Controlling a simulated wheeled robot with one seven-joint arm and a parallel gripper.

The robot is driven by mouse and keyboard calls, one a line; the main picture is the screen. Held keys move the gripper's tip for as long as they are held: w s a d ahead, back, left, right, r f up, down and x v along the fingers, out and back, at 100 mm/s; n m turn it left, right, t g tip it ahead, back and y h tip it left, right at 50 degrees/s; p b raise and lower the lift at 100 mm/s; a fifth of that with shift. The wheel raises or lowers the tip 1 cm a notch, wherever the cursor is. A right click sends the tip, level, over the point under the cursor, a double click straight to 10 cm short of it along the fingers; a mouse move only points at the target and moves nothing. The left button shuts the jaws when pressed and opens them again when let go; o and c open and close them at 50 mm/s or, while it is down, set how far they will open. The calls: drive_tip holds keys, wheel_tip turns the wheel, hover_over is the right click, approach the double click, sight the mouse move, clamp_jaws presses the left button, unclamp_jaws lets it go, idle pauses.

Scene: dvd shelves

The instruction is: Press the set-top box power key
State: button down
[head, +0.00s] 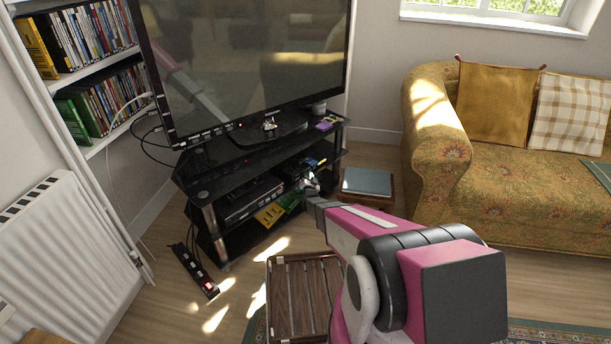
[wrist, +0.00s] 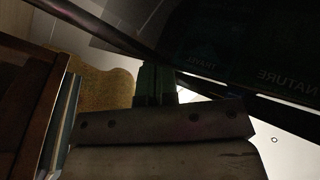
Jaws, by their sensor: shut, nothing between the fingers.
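My gripper (head: 309,183) is at the right front of the black TV stand (head: 206,216), close to its middle shelf. In the wrist view its fingers (wrist: 155,84) are together with nothing between them. A wide black box (head: 250,203) lies on the middle shelf, left of my gripper. More dark equipment (head: 290,170) lies on that shelf, just behind my gripper and partly hidden by it. I cannot tell for sure which of these is the set-top box. The power key is too small to make out, and contact with it cannot be seen.
A large TV (head: 250,60) stands on top. A small side table with a blue book (head: 367,182) is right of my gripper, before the sofa (head: 435,130). A slatted wooden stool (head: 300,290) and a power strip (head: 195,270) are on the floor. Yellow cases (head: 270,214) lie low.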

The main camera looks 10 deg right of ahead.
drive_tip(key=shift+w+a, duration=0.15)
drive_tip(key=shift+w, duration=0.05)
idle(0.3)
drive_tip(key=shift+s, duration=0.15)
drive_tip(key=shift+s+d, duration=0.45)
drive_tip(key=shift+s, duration=0.05)
idle(0.4)
drive_tip(key=s+d, duration=0.1)
drive_tip(key=s, duration=0.1)
drive_tip(key=s+d, duration=0.2)
drive_tip(key=shift+d, duration=0.1)
idle(0.4)
drive_tip(key=shift+w, duration=0.1)
idle(1.6)
